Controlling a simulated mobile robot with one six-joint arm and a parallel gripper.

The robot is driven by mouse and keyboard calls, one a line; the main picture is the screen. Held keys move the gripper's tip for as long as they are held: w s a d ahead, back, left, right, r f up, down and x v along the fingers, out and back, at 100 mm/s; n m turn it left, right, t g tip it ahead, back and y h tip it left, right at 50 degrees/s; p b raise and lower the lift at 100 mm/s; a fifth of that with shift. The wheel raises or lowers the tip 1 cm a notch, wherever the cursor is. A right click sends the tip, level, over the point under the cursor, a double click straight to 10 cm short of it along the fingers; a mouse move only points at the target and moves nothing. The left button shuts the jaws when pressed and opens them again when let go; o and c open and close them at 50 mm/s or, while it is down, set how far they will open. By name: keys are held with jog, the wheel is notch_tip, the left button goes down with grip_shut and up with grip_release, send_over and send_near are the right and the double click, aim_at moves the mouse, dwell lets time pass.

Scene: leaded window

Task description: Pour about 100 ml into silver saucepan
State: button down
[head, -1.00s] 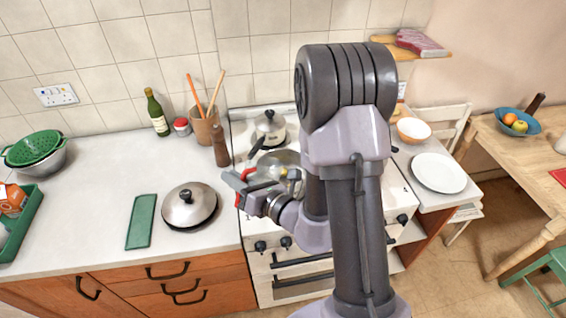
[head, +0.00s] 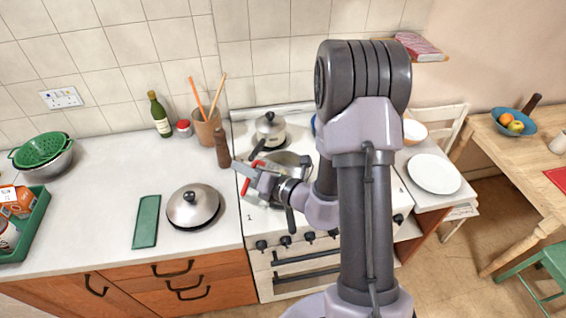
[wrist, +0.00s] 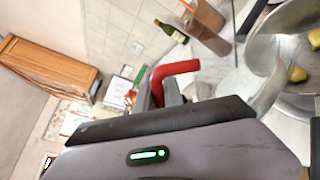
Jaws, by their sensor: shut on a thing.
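My gripper (head: 256,178) is shut on the red handle (wrist: 178,70) of a vessel. The vessel's body is mostly hidden behind my gripper and arm in the head view; a pale, see-through shape beside the handle in the wrist view may be part of it. The vessel is held over the front of the stove, beside an open silver pan (head: 293,159). Yellowish pieces (wrist: 297,74) show at the pan in the wrist view. A smaller silver saucepan (head: 271,132) with a lid and dark handle stands behind on the stove. Any liquid or pouring cannot be made out.
A pepper mill (head: 222,150), utensil pot (head: 208,130) and green bottle (head: 159,115) stand left of the stove. A white plate (head: 434,173) lies to the right.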

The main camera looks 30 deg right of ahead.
jog(key=shift+w+d+r+m+p, duration=0.1)
jog(key=shift+d+r+m+p, duration=0.15)
jog(key=shift+p, duration=0.2)
jog(key=shift+w+d+r+m+p, duration=0.3)
jog(key=shift+d+r+m+p, duration=0.2)
jog(key=shift+p, duration=0.7)
jog(key=shift+w+d+r+m+g+y+p, duration=0.35)
jog(key=shift+r+m+p, duration=0.1)
jog(key=shift+p, duration=0.7)
jog(key=f+b, duration=0.1)
jog(key=b, duration=0.1)
jog(key=s+a+f+n+b, duration=0.1)
jog(key=f+b, duration=0.1)
jog(key=b, duration=0.1)
jog(key=a+f+n+b, duration=0.1)
jog(key=b, duration=0.1)
jog(key=shift+s+f+b, duration=0.25)
jog(key=shift+f+b, duration=0.1)
jog(key=shift+s+a+r+n+t+h+b, duration=0.35)
jog(key=shift+a+r+n+t+h, duration=0.1)
jog(key=shift+a+r+n, duration=0.3)
jog(key=shift+s+f+n+b, duration=0.1)
jog(key=shift+n+b, duration=0.15)
jog(key=shift+b, duration=0.5)
jog(key=shift+s+a, duration=0.15)
jog(key=shift+a, duration=0.1)
jog(key=shift+r, duration=0.2)
